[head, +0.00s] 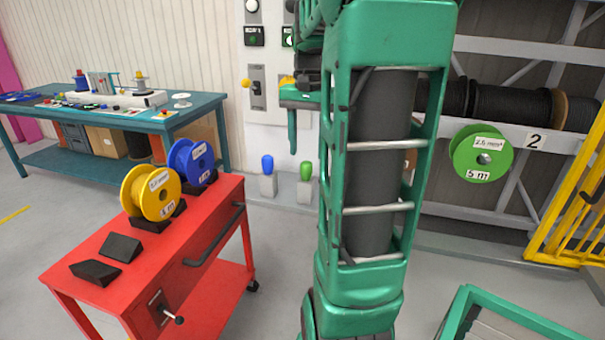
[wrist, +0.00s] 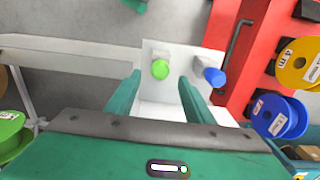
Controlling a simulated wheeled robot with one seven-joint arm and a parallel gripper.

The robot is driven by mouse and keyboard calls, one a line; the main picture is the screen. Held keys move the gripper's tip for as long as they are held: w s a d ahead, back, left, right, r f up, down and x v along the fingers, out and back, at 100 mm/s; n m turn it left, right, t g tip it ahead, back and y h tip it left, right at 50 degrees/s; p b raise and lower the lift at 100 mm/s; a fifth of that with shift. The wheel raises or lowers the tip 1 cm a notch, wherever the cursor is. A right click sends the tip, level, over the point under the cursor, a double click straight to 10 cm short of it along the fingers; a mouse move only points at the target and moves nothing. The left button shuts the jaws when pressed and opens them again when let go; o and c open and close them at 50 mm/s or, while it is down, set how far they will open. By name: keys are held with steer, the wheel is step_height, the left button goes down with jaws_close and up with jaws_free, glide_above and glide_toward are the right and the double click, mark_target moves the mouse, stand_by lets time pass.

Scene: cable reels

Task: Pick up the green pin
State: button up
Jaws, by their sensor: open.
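The green pin (head: 306,171) stands upright in a small grey block low by the white wall panel. In the wrist view the green pin (wrist: 160,69) appears end-on, between and beyond my two teal fingers. A blue pin (head: 267,164) stands in a similar block to its left; it also shows in the wrist view (wrist: 214,76), right of my fingers. My gripper (head: 292,150) is open, with nothing between its fingers, and points down above the pins. It also shows in the wrist view (wrist: 159,82). My arm hides part of the head view right of the green pin.
A red cart (head: 90,255) with a yellow reel (head: 150,192) and a blue reel (head: 192,163) stands at left. A green reel (head: 481,153) hangs on the rack at right. A workbench (head: 205,108) stands behind left. Floor between cart and arm is clear.

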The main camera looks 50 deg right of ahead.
mark_target(306, 163)
steer(key=shift+a+f, duration=0.2)
steer(key=shift+f, duration=3.05)
steer(key=shift+c, duration=0.6)
steer(key=c, duration=1)
